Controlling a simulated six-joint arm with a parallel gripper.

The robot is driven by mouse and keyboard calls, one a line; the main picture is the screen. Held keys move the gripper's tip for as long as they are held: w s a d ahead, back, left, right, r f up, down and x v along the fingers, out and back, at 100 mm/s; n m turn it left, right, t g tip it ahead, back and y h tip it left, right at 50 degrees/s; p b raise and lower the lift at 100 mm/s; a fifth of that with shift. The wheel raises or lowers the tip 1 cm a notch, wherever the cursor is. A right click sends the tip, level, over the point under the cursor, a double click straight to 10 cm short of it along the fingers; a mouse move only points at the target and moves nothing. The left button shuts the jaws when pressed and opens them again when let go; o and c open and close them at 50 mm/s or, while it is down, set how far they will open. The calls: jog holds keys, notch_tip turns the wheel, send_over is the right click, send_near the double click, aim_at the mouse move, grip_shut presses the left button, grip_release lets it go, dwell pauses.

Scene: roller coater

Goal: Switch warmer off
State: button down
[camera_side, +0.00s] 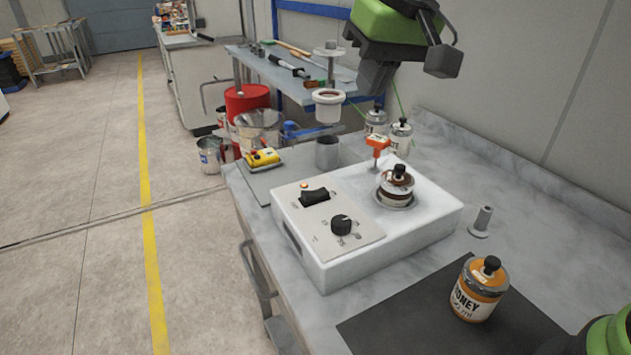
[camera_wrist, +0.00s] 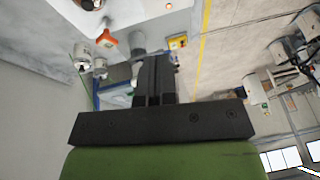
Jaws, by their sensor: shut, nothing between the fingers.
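The warmer (camera_side: 325,265) is a white box on the bench in the side view. Its panel has a black rocker switch (camera_side: 315,196), a small orange lamp (camera_side: 304,186) that looks lit, and a black knob (camera_side: 341,224). A brown jar with a black lid knob (camera_side: 397,187) sits on its round plate. My gripper (camera_side: 374,80) is high above the back of the warmer, apart from it. In the wrist view my gripper (camera_wrist: 155,78) has its dark fingers together and empty. The switch is not clear in the wrist view.
An orange-headed probe (camera_side: 377,143) stands behind the jar. White bottles (camera_side: 401,137), a grey cup (camera_side: 328,152) and a yellow box with a red button (camera_side: 263,158) are behind the warmer. A honey jar (camera_side: 478,290) stands on a dark mat (camera_side: 410,325) in front.

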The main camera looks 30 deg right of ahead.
send_over(314, 195)
jog(key=s+d, duration=0.1)
jog(key=s, duration=0.2)
jog(key=shift+n+g+h, duration=0.3)
jog(key=f, duration=0.6)
jog(key=shift+d, duration=0.2)
jog(key=shift+w, duration=0.1)
jog(key=x, duration=0.8)
jog(key=s+x, duration=0.1)
jog(key=x, duration=0.3)
jog(key=shift+w+a+f, duration=0.1)
jog(key=shift+a+f, duration=0.1)
jog(key=shift+f, duration=0.2)
jog(key=shift+a+f, duration=0.1)
jog(key=shift+f, duration=0.45)
jog(key=shift+a+f+h, duration=0.2)
jog(key=shift+f+h, duration=0.15)
jog(key=shift+h, duration=0.35)
jog(key=shift+d, duration=0.1)
